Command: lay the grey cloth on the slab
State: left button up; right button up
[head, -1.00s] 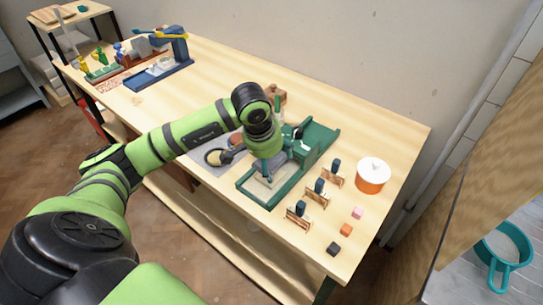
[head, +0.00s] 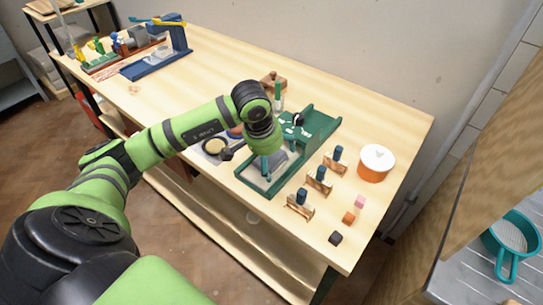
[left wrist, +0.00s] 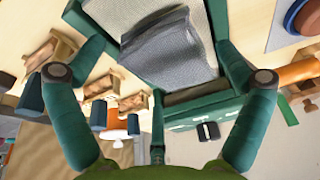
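The grey woven cloth (left wrist: 165,55) lies rumpled in the green-framed bed (head: 246,183) of the press-like fixture. In the left wrist view it sits between my finger pads. I cannot tell how much of the slab the cloth covers. My left gripper (left wrist: 148,18) is over the bed with its two green fingers spread wide on either side of the cloth. It also shows in the head view (head: 267,168), partly hiding the cloth. My right gripper is out of view.
Wooden stands with dark knobs (head: 318,180), small blocks (head: 349,217) and an orange tub (head: 375,164) stand right of the fixture. A grey mat with a round dish (head: 214,146) lies left. The blue fixture (head: 160,62) is farther off; bench between is mostly clear.

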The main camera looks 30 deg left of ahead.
pick_arm(q)
jog(key=shift+r, duration=0.2)
jog(key=v, duration=1.1)
jog(key=shift+r, duration=0.3)
jog(key=shift+s, duration=0.15)
